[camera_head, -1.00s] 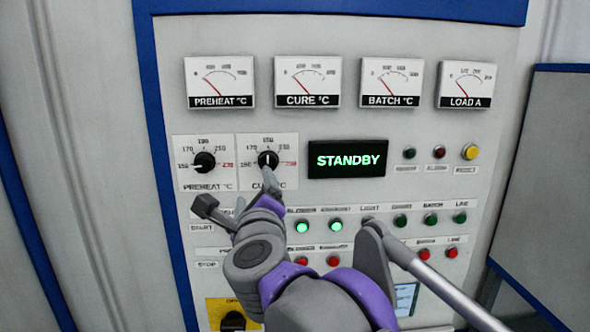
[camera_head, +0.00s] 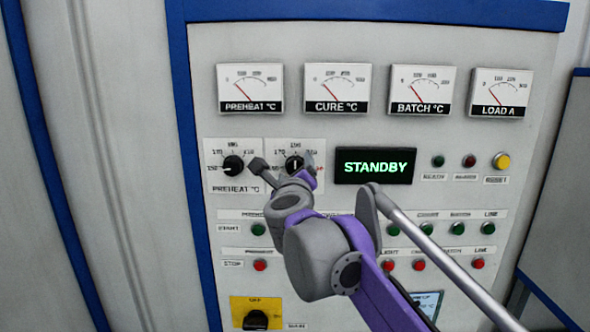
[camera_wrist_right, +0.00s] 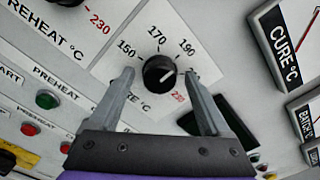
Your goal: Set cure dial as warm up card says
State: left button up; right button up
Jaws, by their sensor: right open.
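The cure dial (camera_head: 294,163) is a black knob with a white pointer line on a white scale plate. In the head view my right gripper (camera_head: 284,164) partly covers the dial plate. The warm up card is not clearly identifiable. My left gripper is not in view.
The preheat dial (camera_head: 233,165) sits just left of the cure dial. The display (camera_head: 375,166) reads STANDBY. Rows of buttons (camera_head: 258,229) lie below, partly behind my arm. A yellow switch plate (camera_head: 256,313) is at the bottom, and a small screen (camera_head: 428,303) is partly hidden.

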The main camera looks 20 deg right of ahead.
grip_shut()
dwell(0.4)
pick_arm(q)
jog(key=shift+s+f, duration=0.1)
pick_arm(e)
jog(key=shift+n, duration=0.3)
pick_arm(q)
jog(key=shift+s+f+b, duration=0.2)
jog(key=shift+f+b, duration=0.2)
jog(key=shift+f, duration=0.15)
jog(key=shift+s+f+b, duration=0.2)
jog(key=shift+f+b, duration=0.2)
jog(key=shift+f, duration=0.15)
pick_arm(e)
jog(key=n, duration=0.9)
grip_release()
